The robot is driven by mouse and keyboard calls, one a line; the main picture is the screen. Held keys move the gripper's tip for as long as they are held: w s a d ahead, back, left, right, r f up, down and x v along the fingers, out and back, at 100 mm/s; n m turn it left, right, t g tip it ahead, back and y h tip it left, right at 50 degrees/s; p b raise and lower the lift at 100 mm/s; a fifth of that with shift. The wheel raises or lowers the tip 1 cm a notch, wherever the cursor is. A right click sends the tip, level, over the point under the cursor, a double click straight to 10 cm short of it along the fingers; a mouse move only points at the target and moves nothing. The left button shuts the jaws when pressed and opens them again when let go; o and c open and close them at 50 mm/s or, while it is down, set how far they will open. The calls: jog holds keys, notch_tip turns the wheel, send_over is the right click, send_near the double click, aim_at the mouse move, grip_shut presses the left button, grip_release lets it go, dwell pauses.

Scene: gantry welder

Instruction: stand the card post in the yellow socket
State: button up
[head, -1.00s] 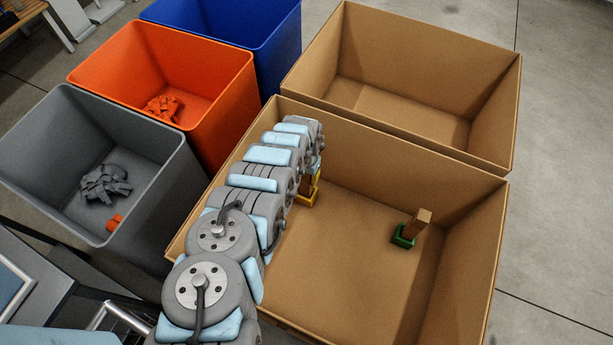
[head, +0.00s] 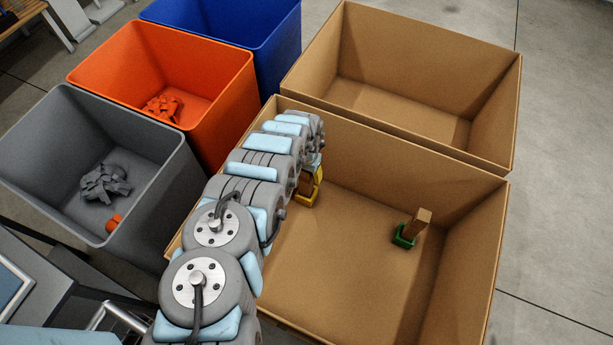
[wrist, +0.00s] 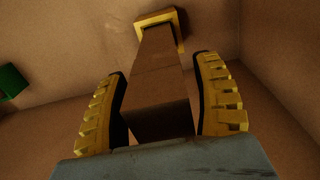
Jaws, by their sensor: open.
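In the wrist view, a brown card post (wrist: 160,85) stands with its far end in the yellow socket (wrist: 178,26). My gripper (wrist: 165,95) is open, with its yellow-padded fingers on either side of the post's near part. Finger contact with the post is hard to judge. In the head view, the post (head: 306,184) and some yellow beside it show at the end of my arm, partly hidden by the arm. A second brown post (head: 419,222) stands in a green socket (head: 403,237) farther right, and a green corner shows at the wrist view's left edge.
The cardboard box (head: 345,255) around both sockets has high walls, and my arm reaches over its left side. An empty cardboard box (head: 400,90) stands behind. Grey (head: 60,190), orange (head: 200,90) and blue (head: 270,35) bins stand to the left. The box floor between the sockets is clear.

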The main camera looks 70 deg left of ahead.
jog(key=shift+s+r, duration=0.1)
jog(key=shift+r, duration=5.2)
